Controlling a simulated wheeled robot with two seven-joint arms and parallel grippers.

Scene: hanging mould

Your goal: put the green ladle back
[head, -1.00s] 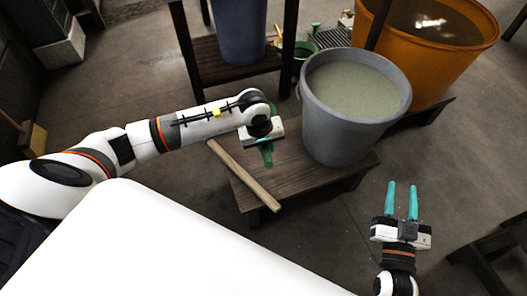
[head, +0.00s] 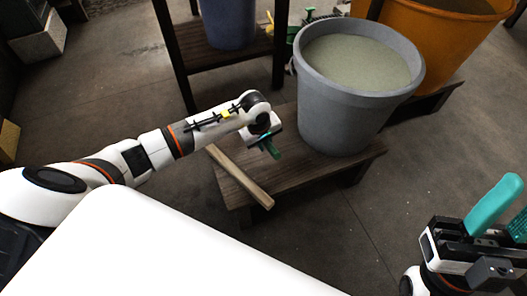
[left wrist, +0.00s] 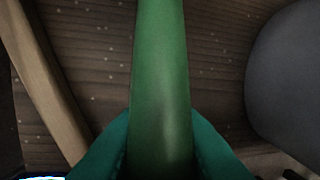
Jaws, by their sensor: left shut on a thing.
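My left gripper (head: 267,147) is low over the wooden bench, left of the grey bucket. In the left wrist view, its teal fingers (left wrist: 160,150) are shut on a long green handle (left wrist: 160,70), which I take to be the green ladle. The handle runs up out of the picture; the ladle's bowl is not clearly visible. My right gripper (head: 507,212) is at the lower right of the head view, with its teal fingers apart and nothing between them.
The grey bucket (head: 340,115) of pale liquid stands on the wooden bench (head: 290,170). A wooden bar (head: 240,177) lies on the bench's left side. An orange tub (head: 440,45) stands behind right, and a blue container (head: 228,22) sits on a dark stand. Open floor lies at left.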

